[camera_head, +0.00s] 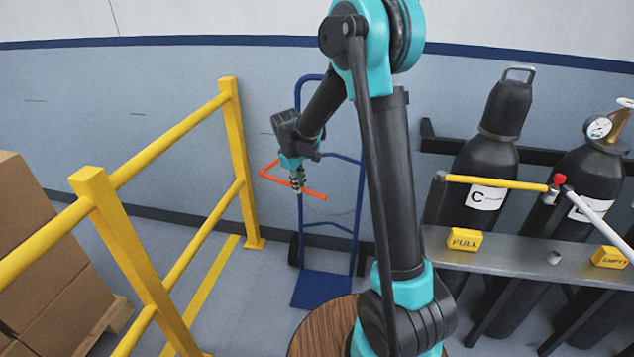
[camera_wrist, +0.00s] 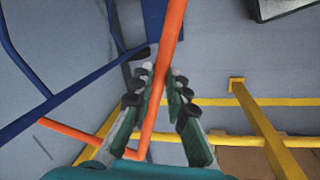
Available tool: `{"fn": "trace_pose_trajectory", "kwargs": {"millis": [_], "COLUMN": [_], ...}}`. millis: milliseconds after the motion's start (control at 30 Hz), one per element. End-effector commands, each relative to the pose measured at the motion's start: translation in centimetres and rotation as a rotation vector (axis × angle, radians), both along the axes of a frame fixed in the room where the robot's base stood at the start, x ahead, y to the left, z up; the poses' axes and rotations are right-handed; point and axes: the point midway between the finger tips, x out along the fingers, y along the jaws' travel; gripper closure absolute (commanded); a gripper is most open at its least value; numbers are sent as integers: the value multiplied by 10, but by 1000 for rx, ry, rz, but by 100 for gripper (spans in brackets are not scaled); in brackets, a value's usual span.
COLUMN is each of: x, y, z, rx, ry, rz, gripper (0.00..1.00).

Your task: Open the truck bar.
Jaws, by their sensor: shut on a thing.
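The orange truck bar (camera_head: 315,194) stands out across the front of the blue hand truck (camera_head: 361,200), which stands upright against the wall. In the head view the bar has a bend at its left end. My gripper (camera_head: 298,184) is at the middle of the bar, with its fingers pointing down. In the wrist view the bar (camera_wrist: 172,38) runs between the two fingers of my gripper (camera_wrist: 160,85), which is shut on it. The bar's joint with the truck frame is not clear to see.
A yellow guard rail (camera_head: 165,155) stands left of the hand truck, with cardboard boxes (camera_head: 40,260) behind it. At the right, dark gas cylinders (camera_head: 487,155) stand behind a grey rack (camera_head: 500,252) with a yellow bar (camera_head: 495,182).

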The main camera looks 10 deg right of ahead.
Motion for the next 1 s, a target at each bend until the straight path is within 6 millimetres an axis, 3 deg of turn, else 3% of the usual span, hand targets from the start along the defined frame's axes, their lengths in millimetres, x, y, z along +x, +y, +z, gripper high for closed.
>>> {"fn": "trace_pose_trajectory", "kwargs": {"millis": [33,200,500,700,1000], "x": [1,7,33,55,76], "y": [17,64,138,172,198], "z": [0,0,0,0,0], "rx": [1,-1,-1,-1,-1], "ry": [1,1,2,1,1], "rz": [-35,-196,-469,-610,-730], "gripper": [100,100,100,100,100]}}
